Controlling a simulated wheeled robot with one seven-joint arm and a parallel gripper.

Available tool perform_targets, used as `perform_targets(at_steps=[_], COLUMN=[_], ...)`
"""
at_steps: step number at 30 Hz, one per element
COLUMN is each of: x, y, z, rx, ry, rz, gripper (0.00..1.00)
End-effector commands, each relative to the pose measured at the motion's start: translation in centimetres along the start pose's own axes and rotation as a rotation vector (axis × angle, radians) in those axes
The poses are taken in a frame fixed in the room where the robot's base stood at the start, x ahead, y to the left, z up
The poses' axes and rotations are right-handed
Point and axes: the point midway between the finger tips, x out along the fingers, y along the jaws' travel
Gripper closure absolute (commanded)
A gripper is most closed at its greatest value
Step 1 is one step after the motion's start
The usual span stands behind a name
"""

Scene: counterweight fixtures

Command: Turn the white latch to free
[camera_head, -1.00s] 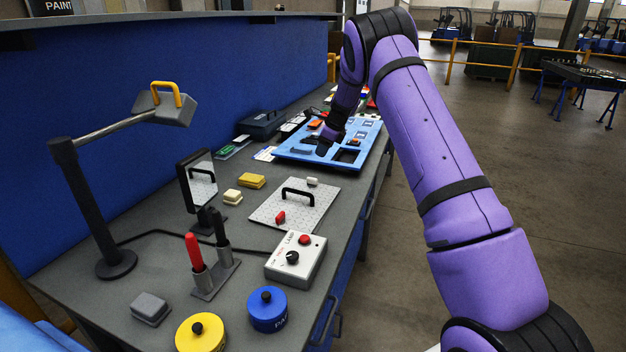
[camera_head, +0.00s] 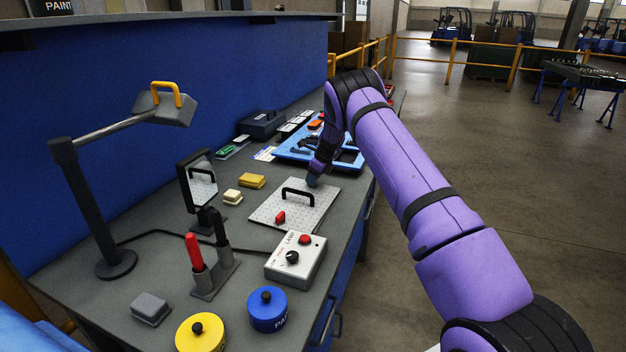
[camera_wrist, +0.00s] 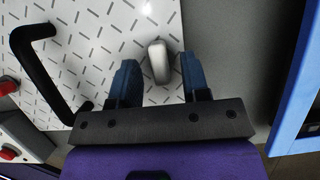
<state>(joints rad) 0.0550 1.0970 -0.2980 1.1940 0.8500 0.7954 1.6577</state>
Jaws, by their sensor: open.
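The white latch (camera_wrist: 158,62) is a small rounded block on a patterned metal plate (camera_wrist: 100,30). In the wrist view my gripper (camera_wrist: 160,75) is open, with one blue finger on each side of the latch. A gap shows between the latch and each finger. In the head view my gripper (camera_head: 313,180) is over the plate's far right corner and hides the latch. The plate (camera_head: 265,212) also carries a black handle (camera_head: 298,192) and a red latch (camera_head: 280,217).
A control box (camera_head: 296,259) with a red button stands in front of the plate. A blue tray (camera_head: 290,153) lies just behind my gripper. A mirror on a stand (camera_head: 201,181) and yellow blocks (camera_head: 251,181) are to the left.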

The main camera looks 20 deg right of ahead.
Motion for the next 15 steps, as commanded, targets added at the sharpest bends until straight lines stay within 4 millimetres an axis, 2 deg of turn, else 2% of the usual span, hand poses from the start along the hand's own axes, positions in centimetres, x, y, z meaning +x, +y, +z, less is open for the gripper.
perform_targets(at_steps=[4,13,14,15], x=[0.91,1.08,1.08,1.07], y=[0.01,0.0,0.0,0.0], z=[-0.01,-0.01,-0.01,-0.01], rx=[0.001,0.001,0.001,0.001], ry=[0.0,0.0,0.0,0.0], rz=[0.0,0.0,0.0,0.0], gripper=[0.57,0.57,0.62,0.71])
